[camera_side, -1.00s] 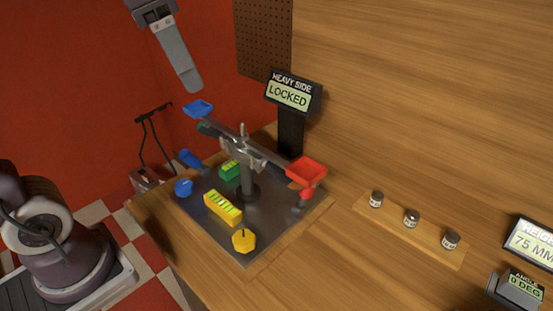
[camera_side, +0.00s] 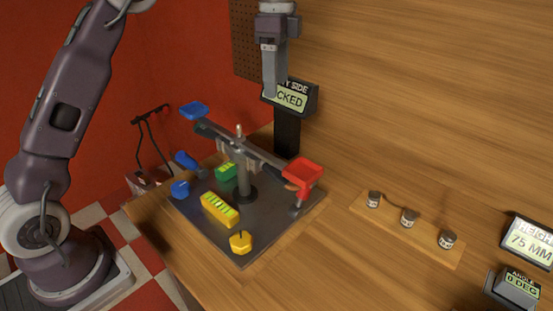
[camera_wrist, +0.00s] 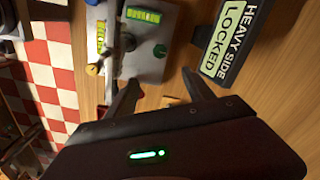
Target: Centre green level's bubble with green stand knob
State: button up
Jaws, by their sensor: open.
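The green level (camera_side: 226,171) lies on the dark stand plate (camera_side: 262,236), behind the balance post. It also shows at the top of the wrist view (camera_wrist: 143,16); its bubble is too small to read. A green knob (camera_wrist: 160,51) shows at the plate's edge in the wrist view, near the level. I cannot make this knob out in the side view. My gripper (camera_side: 270,92) points down, high above the plate's far side, in front of the display. In the wrist view its two fingers (camera_wrist: 160,86) are apart with nothing between them.
The balance has a blue pan (camera_side: 194,110) and a red pan (camera_side: 302,173). A yellow level (camera_side: 220,210), yellow knob (camera_side: 240,242) and blue knob (camera_side: 180,189) are around the plate. The display (camera_side: 290,97) reads LOCKED.

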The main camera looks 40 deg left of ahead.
notch_tip(320, 180, down, 21)
jog(key=shift+f, duration=0.2)
jog(key=shift+c, duration=0.2)
grip_shut()
jog(key=n, duration=0.4)
jog(key=shift+n, duration=0.4)
jog(key=n, duration=0.4)
jog(key=shift+w+n, duration=0.1)
jog(key=shift+n, duration=0.5)
